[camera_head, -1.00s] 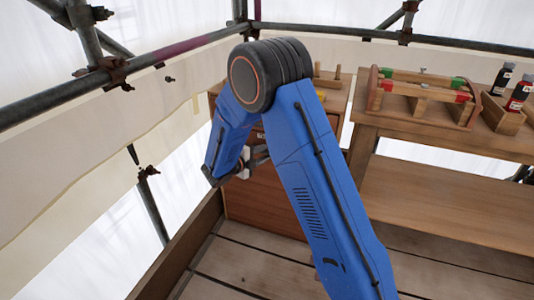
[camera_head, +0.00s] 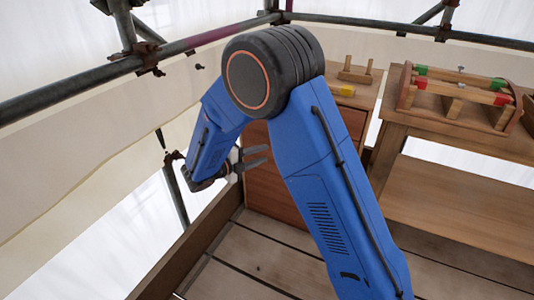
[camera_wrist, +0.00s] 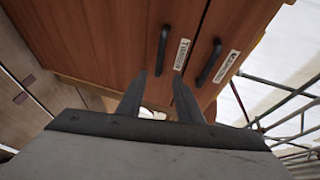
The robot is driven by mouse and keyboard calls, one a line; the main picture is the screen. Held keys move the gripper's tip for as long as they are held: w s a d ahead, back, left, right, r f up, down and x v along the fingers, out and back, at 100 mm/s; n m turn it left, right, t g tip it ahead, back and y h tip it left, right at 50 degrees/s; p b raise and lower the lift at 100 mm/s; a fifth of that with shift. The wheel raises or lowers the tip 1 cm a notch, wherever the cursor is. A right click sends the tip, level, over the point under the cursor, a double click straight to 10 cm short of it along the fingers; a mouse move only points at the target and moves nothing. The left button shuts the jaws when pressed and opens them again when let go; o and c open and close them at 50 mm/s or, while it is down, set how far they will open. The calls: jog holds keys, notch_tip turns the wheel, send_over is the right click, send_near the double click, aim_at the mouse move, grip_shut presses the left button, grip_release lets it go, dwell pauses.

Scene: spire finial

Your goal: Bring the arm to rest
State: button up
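My arm is raised and bent at a large black elbow joint, with the blue forearm hanging down at the left of it. My gripper (camera_head: 266,154) is at the forearm's lower end, in front of a brown wooden cabinet (camera_head: 275,195). Its two dark fingers are apart with nothing between them. In the wrist view my gripper (camera_wrist: 160,75) also shows open and empty. The cabinet front (camera_wrist: 120,40) with two black handles lies beyond the fingertips. I cannot tell the exact gap to it.
A wooden bench (camera_head: 440,195) stands at the right, bearing a wooden rack (camera_head: 455,100) with red and green blocks. A small wooden stand (camera_head: 357,72) and a yellow item (camera_head: 342,90) are on the cabinet. Scaffold pipes (camera_head: 190,45) and pale sheeting run along the left and back.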

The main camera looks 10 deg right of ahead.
jog(key=shift+s+a, duration=0.15)
jog(key=shift+a, duration=0.05)
jog(key=s+d+r+m+g+y, duration=0.3)
jog(key=s+d+r+m+g, duration=0.15)
jog(key=s+d+m, duration=0.5)
jog(key=s+d+r+m+g+y, duration=0.25)
jog(key=s+d+r+m, duration=0.25)
jog(key=s+d+m, duration=0.45)
jog(key=s+r+m+t+y, duration=0.1)
jog(key=s+m+y, duration=0.3)
jog(key=s+m, duration=0.5)
jog(key=s+r+m+t+y, duration=0.2)
jog(key=s+m+y, duration=0.2)
jog(key=s+m, duration=0.6)
jog(key=shift+m+t, duration=0.3)
jog(key=shift+m, duration=2.3)
jog(key=shift+s+a, duration=0.1)
